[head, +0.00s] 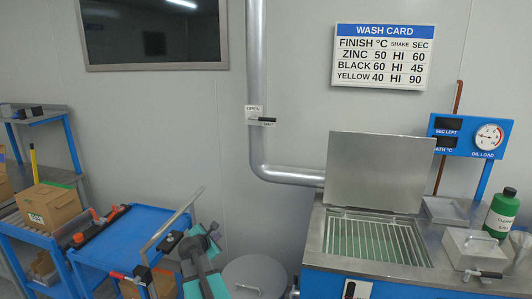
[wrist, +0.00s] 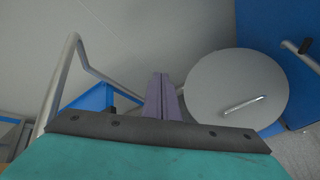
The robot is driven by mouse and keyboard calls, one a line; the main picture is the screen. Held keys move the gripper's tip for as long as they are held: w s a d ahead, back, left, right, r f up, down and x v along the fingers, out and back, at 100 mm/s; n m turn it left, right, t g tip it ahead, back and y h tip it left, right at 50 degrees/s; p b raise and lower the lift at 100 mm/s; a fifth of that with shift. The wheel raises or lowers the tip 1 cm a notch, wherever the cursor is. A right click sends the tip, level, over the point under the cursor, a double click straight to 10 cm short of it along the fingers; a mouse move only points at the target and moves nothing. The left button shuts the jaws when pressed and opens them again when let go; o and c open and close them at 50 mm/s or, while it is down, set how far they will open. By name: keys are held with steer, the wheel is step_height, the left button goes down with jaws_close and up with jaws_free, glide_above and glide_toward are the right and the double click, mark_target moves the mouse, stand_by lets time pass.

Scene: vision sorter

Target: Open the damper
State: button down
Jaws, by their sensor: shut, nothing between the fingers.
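The damper lever (head: 263,119) is a small dark handle on the vertical grey duct (head: 256,80), on the back wall. An OPEN label (head: 254,108) is above it and a SHUT label (head: 269,124) is just below right. The lever lies roughly level and points right, close to the SHUT label. My gripper shows in the wrist view (wrist: 162,80) with its two purple fingers together and empty. My arm is low in the head view, well below the lever and apart from it. The wrist view does not show the lever.
A blue cart (head: 130,240) with a bent rail stands left of my arm. A round grey lidded bin (head: 255,275) is to its right; its lid also fills the wrist view's right (wrist: 236,85). The open-lidded wash tank (head: 375,240) stands farther right. The wall around the duct is clear.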

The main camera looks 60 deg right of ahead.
mark_target(263, 119)
steer(key=s+d+r+n+h, duration=0.2)
steer(key=d+r, duration=0.3)
steer(key=r, duration=0.6)
steer(key=s+d+r+n+t+h+p, duration=0.1)
steer(key=d+r, duration=0.5)
steer(key=r, duration=0.6)
steer(key=s+d+r+n+h+p, duration=0.1)
steer(key=s+d+r+n+h, duration=0.2)
steer(key=r, duration=0.9)
steer(key=s+d+n, duration=0.1)
steer(key=s+d, duration=0.2)
steer(key=shift+d+n, duration=0.2)
steer(key=shift+n, duration=0.2)
steer(key=shift+d, duration=0.1)
steer(key=w+d+r+p, duration=0.3)
steer(key=d+r+p, duration=0.1)
steer(key=d, duration=0.6)
steer(key=shift+w+r, duration=0.15)
